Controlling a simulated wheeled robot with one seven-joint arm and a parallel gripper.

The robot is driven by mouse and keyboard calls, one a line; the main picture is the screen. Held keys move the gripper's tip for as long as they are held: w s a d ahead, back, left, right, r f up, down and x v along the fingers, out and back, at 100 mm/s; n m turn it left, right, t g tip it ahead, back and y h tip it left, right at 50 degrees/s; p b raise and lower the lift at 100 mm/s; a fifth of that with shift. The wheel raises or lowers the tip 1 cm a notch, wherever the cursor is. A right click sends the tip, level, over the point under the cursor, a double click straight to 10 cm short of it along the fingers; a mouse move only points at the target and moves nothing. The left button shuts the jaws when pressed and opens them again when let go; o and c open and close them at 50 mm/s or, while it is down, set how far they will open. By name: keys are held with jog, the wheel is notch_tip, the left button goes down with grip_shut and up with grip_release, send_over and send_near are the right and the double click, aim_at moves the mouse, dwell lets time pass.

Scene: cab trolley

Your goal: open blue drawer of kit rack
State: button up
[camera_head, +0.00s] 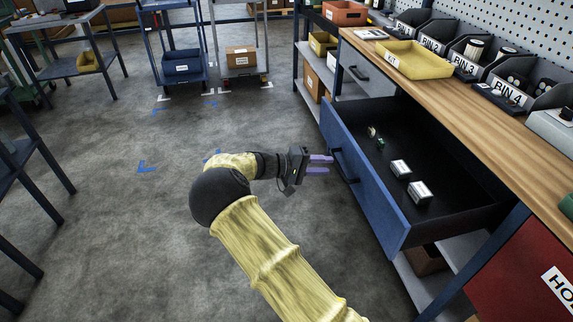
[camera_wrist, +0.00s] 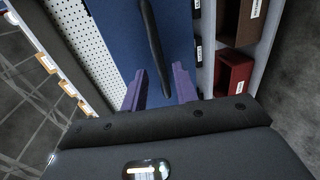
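The blue drawer (camera_head: 361,179) of the workbench stands pulled out, with its dark inside showing. Its dark bar handle (camera_head: 345,167) is on the blue front. My gripper (camera_head: 329,164) is at the handle, its two purple fingers pointing at the drawer front. In the wrist view my gripper (camera_wrist: 159,70) has its fingers apart, with the lower end of the handle (camera_wrist: 152,38) showing in the gap between them against the blue front (camera_wrist: 113,30). I cannot tell whether the fingers touch the handle.
Small boxes (camera_head: 420,192) lie in the drawer. The wooden bench top (camera_head: 470,116) holds a yellow tray (camera_head: 411,60) and several labelled bins. A red panel (camera_head: 525,275) is at the lower right. The grey floor (camera_head: 120,210) left of my arm is clear. A trolley with a blue bin (camera_head: 184,67) stands at the back.

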jog(key=v, duration=1.2)
jog(key=shift+p, duration=0.35)
jog(key=shift+a, duration=0.1)
jog(key=s+d+f+g+y, duration=0.2)
jog(key=s+d+y, duration=0.2)
jog(key=d, duration=0.3)
jog(key=s+d+f+g+y, duration=0.1)
jog(key=s+d+g+y, duration=0.25)
jog(key=d, duration=0.45)
jog(key=s+d+r+m+t+y, duration=0.15)
jog(key=s+y, duration=0.25)
jog(key=s, duration=0.5)
jog(key=s+d+r+m+t+y, duration=0.1)
jog(key=s+r+t+y, duration=0.25)
jog(key=s, duration=0.55)
notch_tip(320, 180, up, 22)
jog(key=p, duration=2.3)
jog(key=shift+a, duration=0.2)
